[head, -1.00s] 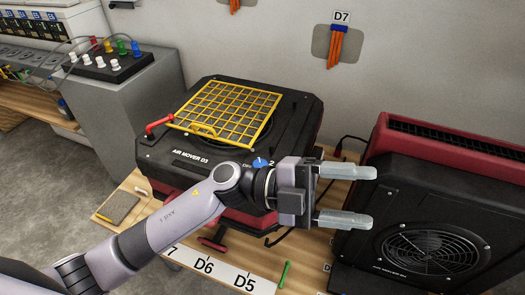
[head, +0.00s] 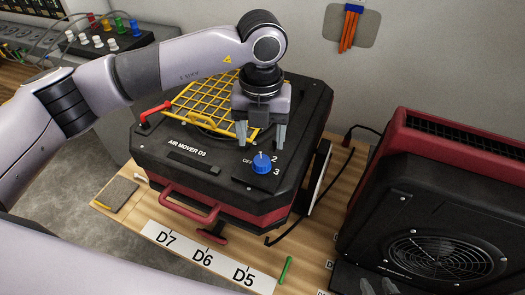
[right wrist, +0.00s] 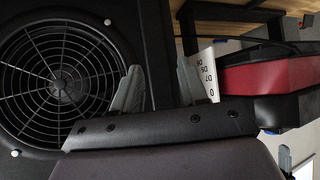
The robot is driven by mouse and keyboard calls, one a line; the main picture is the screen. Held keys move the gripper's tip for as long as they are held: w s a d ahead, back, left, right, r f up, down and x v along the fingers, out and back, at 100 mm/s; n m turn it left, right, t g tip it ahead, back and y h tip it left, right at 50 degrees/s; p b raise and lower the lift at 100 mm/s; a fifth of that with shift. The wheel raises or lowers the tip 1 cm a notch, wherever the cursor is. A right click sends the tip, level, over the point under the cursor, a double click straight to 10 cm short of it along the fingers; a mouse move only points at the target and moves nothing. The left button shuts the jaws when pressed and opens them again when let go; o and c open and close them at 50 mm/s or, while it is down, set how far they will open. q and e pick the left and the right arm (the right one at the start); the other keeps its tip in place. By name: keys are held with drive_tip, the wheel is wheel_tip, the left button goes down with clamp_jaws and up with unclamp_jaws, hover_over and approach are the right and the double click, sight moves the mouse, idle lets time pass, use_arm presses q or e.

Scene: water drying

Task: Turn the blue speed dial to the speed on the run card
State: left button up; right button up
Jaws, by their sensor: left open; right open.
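The blue speed dial (head: 261,164) sits on the top front right of the black air mover D3 (head: 185,155) in the head view. Printed marks OFF, 2 and 3 show around it; the arm may hide others. I cannot tell which mark it points at. My left gripper (head: 260,135) points down with open fingers just behind and above the dial, apart from it. My right gripper (head: 377,286) is partly in view at the bottom right edge, and its open, empty fingers show in the right wrist view (right wrist: 160,92). I cannot make out a readable run card.
A yellow grid (head: 208,97) and a red lever (head: 155,113) lie on the mover's top, close to my left arm. A second air mover (head: 440,190) stands at right. A label strip (head: 205,257) with D7, D6, D5 and a green stick (head: 285,270) lie in front.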

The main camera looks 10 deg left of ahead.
sight(262, 160)
use_arm(q)
wheel_tip(262, 160, down, 6)
drive_tip(key=shift+s+f+p, duration=0.1)
drive_tip(key=shift+p, duration=0.3)
drive_tip(key=shift+c, duration=0.3)
drive_tip(key=c, duration=1)
